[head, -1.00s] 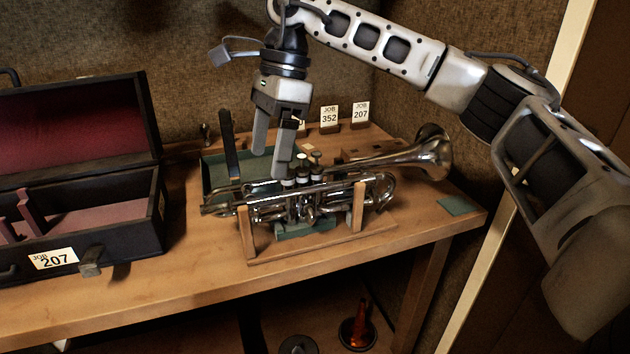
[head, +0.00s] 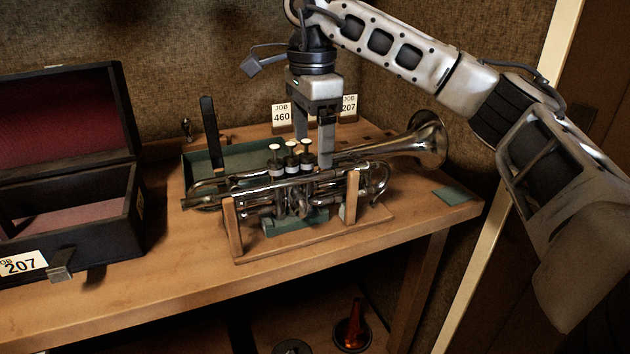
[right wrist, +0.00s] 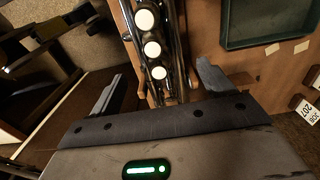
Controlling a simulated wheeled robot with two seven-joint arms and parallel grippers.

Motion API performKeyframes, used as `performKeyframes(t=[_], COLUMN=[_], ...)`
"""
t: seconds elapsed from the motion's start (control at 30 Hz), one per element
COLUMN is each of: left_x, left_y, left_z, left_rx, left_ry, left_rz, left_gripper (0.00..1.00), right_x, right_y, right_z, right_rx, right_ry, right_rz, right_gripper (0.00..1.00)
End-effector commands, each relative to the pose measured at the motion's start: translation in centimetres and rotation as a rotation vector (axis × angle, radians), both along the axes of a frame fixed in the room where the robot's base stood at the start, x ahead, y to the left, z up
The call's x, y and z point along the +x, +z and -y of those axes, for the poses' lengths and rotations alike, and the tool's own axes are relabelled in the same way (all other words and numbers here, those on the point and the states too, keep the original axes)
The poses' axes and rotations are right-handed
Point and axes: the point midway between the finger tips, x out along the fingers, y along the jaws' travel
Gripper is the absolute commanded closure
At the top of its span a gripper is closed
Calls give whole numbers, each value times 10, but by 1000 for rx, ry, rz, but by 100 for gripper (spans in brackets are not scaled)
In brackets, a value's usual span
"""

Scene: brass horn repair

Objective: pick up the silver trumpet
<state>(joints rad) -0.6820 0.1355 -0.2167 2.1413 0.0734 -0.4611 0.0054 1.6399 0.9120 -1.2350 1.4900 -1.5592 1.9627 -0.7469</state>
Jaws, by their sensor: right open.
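The silver trumpet (head: 425,148) lies level on a wooden stand (head: 234,230) on the workbench, its bell to the right and its three white-topped valves upward. My right gripper (head: 313,150) is open and points down just right of the valves, with one finger in front of the tubing and one behind. In the right wrist view the trumpet's tubing and valves (right wrist: 151,48) run between the open fingers (right wrist: 160,75). Whether a finger touches the trumpet, I cannot tell. My left gripper is not in view.
An open dark case (head: 110,240) with red lining and a job 207 card stands at the left. A green tray (head: 192,160) lies behind the trumpet. Job cards (head: 281,115) stand at the back. A green cloth (head: 458,196) lies near the bench's right end. The front strip is clear.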

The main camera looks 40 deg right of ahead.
Motion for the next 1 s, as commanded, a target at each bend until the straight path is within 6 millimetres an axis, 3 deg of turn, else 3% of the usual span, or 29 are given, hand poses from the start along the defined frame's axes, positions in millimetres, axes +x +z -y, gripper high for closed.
performKeyframes(t=[0.33, 0.63, 0.67, 0.87, 1.0], left_x=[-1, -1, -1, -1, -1], left_y=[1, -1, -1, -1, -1], left_z=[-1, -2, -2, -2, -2], left_rx=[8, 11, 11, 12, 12], left_ry=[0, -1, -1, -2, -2], left_rz=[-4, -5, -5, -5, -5], left_gripper=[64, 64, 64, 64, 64], right_x=[1, 1, 1, 1, 2], right_y=[-46, -52, -52, -52, -49], right_z=[1, 0, 0, 0, 0], right_rx=[-1, 0, 0, 0, 1], right_ry=[0, 0, 0, 0, 0], right_rz=[-2, -1, -1, -1, 4], right_gripper=[18, 18, 24, 79, 81])
